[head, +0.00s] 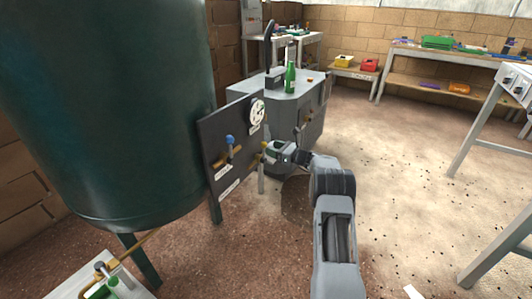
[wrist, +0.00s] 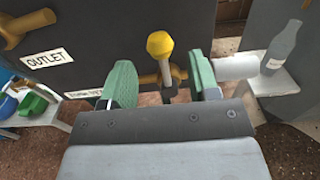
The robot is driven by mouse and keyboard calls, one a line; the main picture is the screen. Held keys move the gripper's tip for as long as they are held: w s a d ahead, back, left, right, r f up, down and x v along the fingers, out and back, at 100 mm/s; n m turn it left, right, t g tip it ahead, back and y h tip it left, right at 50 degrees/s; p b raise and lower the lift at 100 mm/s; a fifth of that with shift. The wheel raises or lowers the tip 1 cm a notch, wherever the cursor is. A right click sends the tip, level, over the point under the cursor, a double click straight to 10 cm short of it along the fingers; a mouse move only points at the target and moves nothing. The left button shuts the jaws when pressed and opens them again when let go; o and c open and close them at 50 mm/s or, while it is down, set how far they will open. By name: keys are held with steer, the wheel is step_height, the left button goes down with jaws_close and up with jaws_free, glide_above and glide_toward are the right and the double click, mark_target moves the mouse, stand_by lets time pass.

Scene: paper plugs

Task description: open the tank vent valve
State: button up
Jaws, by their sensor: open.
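A valve with a yellow knob (wrist: 160,44) on a thin stem and a brass body stands out from the dark panel (wrist: 120,20) in the wrist view. A white label (wrist: 84,93) lies left of it, partly covered by a finger; its text is too small to read surely. My gripper (wrist: 160,74) is open, with one green finger on each side of the valve's stem and gaps on both sides. In the head view my gripper (head: 268,153) is close to the panel (head: 215,140), at its right part.
A blue-handled valve (head: 230,141) and a round gauge (head: 257,111) are on the panel. An OUTLET label (wrist: 47,58) shows in the wrist view. A big green tank (head: 110,110) stands left. A grey cabinet (head: 270,98) with a green bottle (head: 290,78) stands behind. The floor at right is mostly clear.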

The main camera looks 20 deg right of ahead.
mark_target(264, 152)
steer(key=shift+w+a, duration=0.1)
stand_by(0.3)
steer(key=shift+b+x, duration=0.35)
steer(key=shift+x, duration=1.6)
steer(key=c, duration=0.7)
steer(key=shift+o, duration=0.2)
